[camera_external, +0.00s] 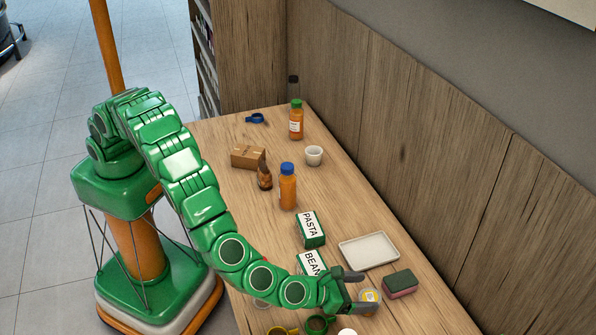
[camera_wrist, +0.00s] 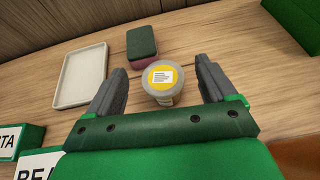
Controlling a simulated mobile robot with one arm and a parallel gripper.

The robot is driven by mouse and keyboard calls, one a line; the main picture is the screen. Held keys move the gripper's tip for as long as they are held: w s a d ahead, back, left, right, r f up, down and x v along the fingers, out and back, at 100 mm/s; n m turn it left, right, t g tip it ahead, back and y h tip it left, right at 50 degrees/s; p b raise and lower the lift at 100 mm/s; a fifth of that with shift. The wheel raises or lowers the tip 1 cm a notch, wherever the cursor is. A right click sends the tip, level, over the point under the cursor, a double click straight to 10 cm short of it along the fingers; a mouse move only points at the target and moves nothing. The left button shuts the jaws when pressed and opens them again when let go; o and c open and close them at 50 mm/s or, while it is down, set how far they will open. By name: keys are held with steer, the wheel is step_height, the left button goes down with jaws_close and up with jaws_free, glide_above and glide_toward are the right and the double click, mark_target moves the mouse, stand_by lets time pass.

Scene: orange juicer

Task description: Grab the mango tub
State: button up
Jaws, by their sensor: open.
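The mango tub is most likely the small clear tub with a yellow label on its lid (camera_wrist: 161,77); its lettering is too small to read. It stands upright on the wooden table, and in the external view the tub (camera_external: 370,298) is at the near right part of the table. My gripper (camera_wrist: 163,80) is open, with one dark finger on each side of the tub in the wrist view. In the external view my gripper (camera_external: 358,291) is low over the table, its fingers reaching toward the tub. I cannot tell whether a finger touches it.
A green and pink sponge (camera_external: 400,284) and a white tray (camera_external: 369,250) lie beyond the tub. A BEANS box (camera_external: 311,263) and a PASTA box (camera_external: 311,229) stand left of the tray. Cups and a white round thing (camera_external: 347,332) are close by at the near edge.

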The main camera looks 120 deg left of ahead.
mark_target(365, 298)
step_height(365, 298, down, 2)
steer(key=shift+f, duration=0.15)
steer(key=x, duration=0.2)
steer(key=shift+w+a+f, duration=0.1)
steer(key=shift+w+f, duration=0.05)
steer(key=shift+f, duration=0.15)
steer(key=shift+w+a+f, duration=0.1)
steer(key=shift+w+a, duration=0.1)
steer(key=shift+c, duration=0.4)
steer(key=c, duration=0.9)
